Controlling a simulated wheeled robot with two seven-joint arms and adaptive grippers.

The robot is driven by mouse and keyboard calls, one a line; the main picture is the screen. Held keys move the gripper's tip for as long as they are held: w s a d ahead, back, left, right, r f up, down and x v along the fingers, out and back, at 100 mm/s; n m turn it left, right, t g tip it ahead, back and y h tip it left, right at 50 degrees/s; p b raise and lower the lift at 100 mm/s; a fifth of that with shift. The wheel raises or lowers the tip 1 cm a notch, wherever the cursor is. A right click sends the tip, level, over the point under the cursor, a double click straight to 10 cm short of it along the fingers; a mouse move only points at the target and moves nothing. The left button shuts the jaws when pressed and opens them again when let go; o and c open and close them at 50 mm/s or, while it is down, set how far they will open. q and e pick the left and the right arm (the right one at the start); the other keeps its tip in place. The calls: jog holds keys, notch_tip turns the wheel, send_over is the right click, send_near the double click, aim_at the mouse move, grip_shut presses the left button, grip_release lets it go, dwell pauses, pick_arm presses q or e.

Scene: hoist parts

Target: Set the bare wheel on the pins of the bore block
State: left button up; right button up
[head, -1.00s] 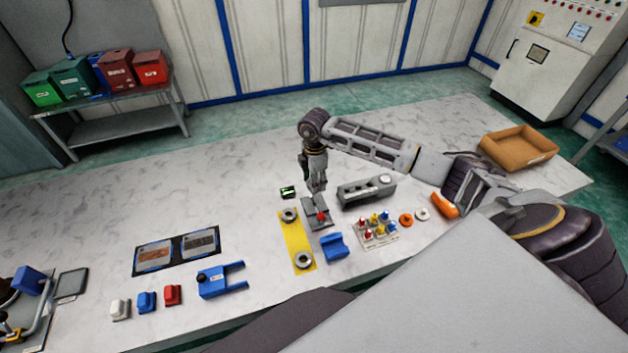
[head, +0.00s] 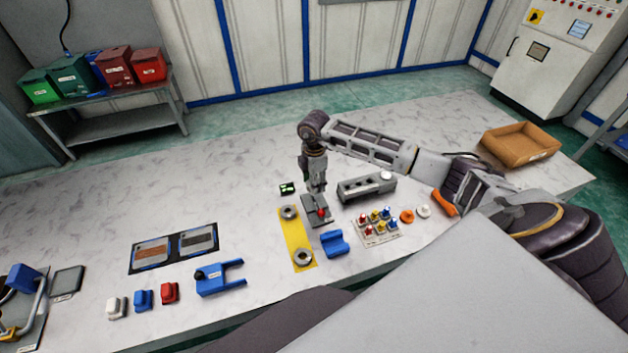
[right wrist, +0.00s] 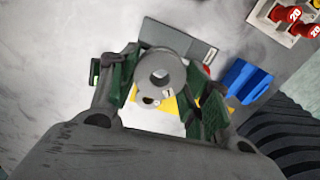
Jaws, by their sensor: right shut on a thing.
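My right gripper (head: 317,190) points down over the far end of a grey plate (head: 310,205) with a red knob. In the right wrist view my right gripper (right wrist: 160,92) is shut on a grey wheel (right wrist: 149,92), between its green fingers. The grey plate (right wrist: 195,45) lies beyond the wheel in that view. In the head view the fingers hide the held wheel. I cannot tell for sure which part is the bore block, and no pins can be made out. My left gripper is out of view.
A yellow strip (head: 296,236) carries two grey round parts. A blue cradle (head: 334,243), a board of coloured knobs (head: 380,238) and a long grey block (head: 366,188) stand close by.

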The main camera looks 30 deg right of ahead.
aim_at(314, 198)
jog(key=shift+f+b, duration=1.25)
jog(key=shift+f, duration=0.9)
jog(key=shift+f, duration=0.35)
dwell(1.1)
jog(key=shift+f+b, duration=0.65)
jog(key=shift+f, duration=0.4)
dwell(1.8)
jog(key=o, duration=1.4)
jog(key=shift+r, duration=0.15)
